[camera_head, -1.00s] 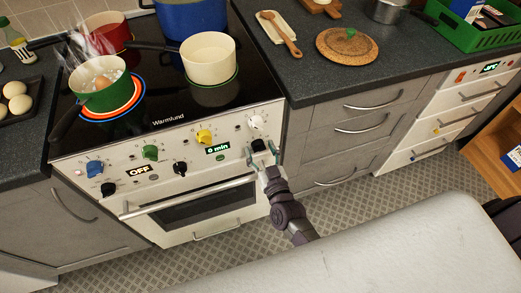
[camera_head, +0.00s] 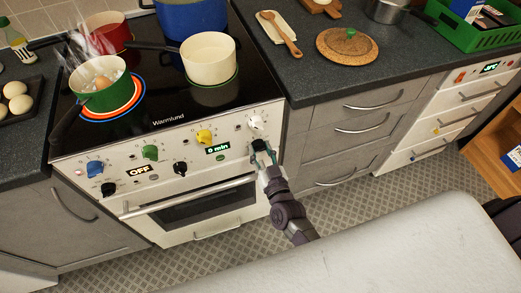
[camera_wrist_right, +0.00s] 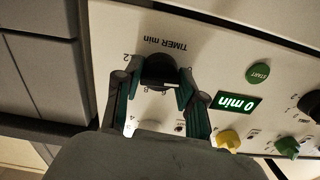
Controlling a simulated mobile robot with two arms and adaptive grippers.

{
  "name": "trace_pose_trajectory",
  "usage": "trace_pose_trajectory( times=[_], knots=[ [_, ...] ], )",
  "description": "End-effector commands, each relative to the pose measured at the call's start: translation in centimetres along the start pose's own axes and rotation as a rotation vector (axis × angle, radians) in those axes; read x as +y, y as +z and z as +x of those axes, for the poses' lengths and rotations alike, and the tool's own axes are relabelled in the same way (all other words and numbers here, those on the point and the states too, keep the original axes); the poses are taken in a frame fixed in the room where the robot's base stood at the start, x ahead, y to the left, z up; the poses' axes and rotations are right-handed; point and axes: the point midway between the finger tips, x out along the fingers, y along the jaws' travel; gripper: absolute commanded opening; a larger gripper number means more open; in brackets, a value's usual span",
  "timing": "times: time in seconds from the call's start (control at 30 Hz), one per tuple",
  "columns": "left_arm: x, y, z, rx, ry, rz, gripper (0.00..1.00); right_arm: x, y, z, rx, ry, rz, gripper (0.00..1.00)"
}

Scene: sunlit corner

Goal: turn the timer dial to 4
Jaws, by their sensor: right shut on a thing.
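The timer dial (camera_head: 258,145) is a black knob at the right end of the stove's front panel, below a white knob. In the right wrist view the dial (camera_wrist_right: 158,68) sits by upside-down "TIMER min" lettering. My right gripper (camera_head: 264,150) is shut on the dial, one finger on each side; the fingers (camera_wrist_right: 154,88) also show in the wrist view and hide part of the scale. The dial's exact pointer setting is hard to read. The green display (camera_head: 217,149) reads "0 min". My left gripper is not in view.
A green START button (camera_wrist_right: 259,74) is beside the display in the wrist view. A yellow knob (camera_head: 204,137) stands left of the dial. The oven handle (camera_head: 190,196) runs below the panel. A green pot (camera_head: 110,96) with an egg steams on a glowing burner.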

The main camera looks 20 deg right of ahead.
Motion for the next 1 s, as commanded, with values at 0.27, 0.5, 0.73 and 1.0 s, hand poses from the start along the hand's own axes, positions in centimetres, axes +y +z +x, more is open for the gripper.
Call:
trace_pose_trajectory(
  times=[0.27, 0.5, 0.73, 1.0],
  knots=[
    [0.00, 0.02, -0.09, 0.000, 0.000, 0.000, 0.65, -0.03, 0.00, 0.00, 0.000, -0.001, 0.205, 0.05],
    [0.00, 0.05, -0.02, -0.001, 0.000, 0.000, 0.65, -0.01, 0.03, 0.00, -0.001, -0.001, 0.391, 0.05],
    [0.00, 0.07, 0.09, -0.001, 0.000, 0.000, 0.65, 0.01, 0.03, 0.00, 0.000, 0.000, 0.525, 0.05],
    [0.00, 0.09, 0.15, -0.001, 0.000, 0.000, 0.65, 0.00, 0.02, 0.00, 0.000, 0.000, 0.602, 0.05]
  ],
)
